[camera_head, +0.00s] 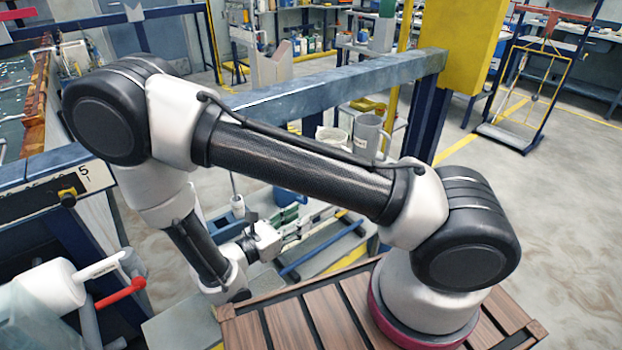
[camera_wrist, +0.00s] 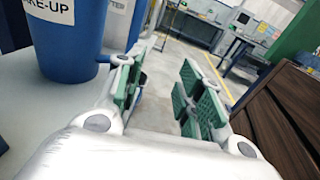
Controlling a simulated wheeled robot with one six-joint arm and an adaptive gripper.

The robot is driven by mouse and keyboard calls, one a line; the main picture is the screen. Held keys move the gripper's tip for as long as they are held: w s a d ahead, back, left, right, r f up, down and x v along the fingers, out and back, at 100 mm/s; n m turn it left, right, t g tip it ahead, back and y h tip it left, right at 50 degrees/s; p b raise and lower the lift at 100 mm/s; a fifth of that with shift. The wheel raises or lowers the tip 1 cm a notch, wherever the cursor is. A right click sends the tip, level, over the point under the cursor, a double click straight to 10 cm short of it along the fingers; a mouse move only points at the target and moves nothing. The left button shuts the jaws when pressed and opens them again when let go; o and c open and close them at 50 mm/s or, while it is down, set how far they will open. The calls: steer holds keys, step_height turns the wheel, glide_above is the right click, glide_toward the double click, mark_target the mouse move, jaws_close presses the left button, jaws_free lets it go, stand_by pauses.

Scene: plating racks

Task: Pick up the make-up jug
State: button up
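A blue container (camera_wrist: 68,50) with a white label ending in "KE-UP" stands upright at the upper left of the wrist view. The blue container is outside the fingers, to the left of the left finger. I cannot pick out the labelled container in the head view.
A brown slatted structure (camera_wrist: 275,110) is close on the right. In the head view, a grey jug (camera_head: 369,136) sits behind the blue-grey beam (camera_head: 340,82).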

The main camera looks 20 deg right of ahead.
steer(key=w+d, duration=0.1)
steer(key=w, duration=0.1)
steer(key=w+d+r+t, duration=0.1)
steer(key=w+d, duration=0.1)
steer(key=w+d+t, duration=0.1)
steer(key=w+d, duration=0.1)
steer(key=w, duration=0.1)
steer(key=shift+r+n, duration=0.2)
steer(key=shift+n, duration=0.1)
jaws_close()
